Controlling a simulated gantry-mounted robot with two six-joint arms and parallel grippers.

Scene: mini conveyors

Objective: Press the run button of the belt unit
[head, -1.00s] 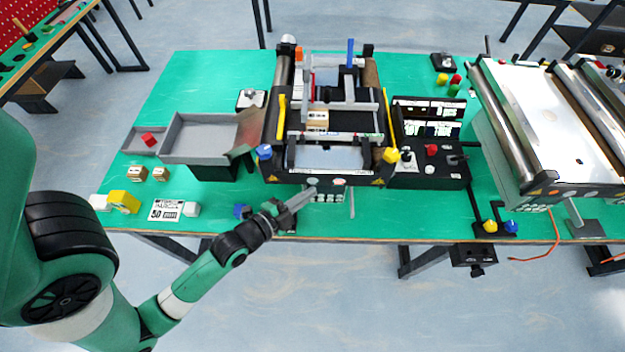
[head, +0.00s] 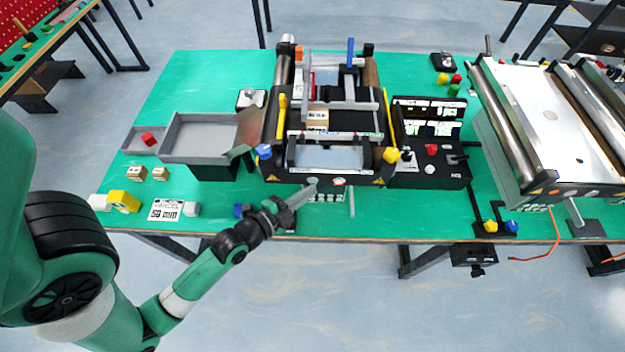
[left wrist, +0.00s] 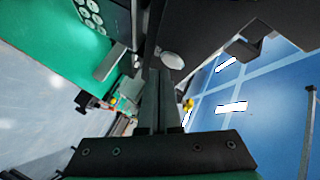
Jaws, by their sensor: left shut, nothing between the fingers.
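The belt unit (head: 280,150) stands at the middle of the green table, its dark front panel facing me. A pale round button (head: 312,181) and a reddish-white one (head: 339,182) sit on that panel; I cannot read which is run. My left gripper (head: 312,188) is shut and empty, its tips just in front of the pale button. In the left wrist view, the shut fingers (left wrist: 158,75) point at the dark panel, and a white round button (left wrist: 172,60) shows beside the tips. Whether they touch is unclear. My right gripper is not in view.
A carton (head: 317,121) lies on the belt. A grey tray (head: 200,118) stands left, a black control box (head: 430,175) with red knob right. A second conveyor (head: 545,115) stands further right. The table's front edge runs below my gripper.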

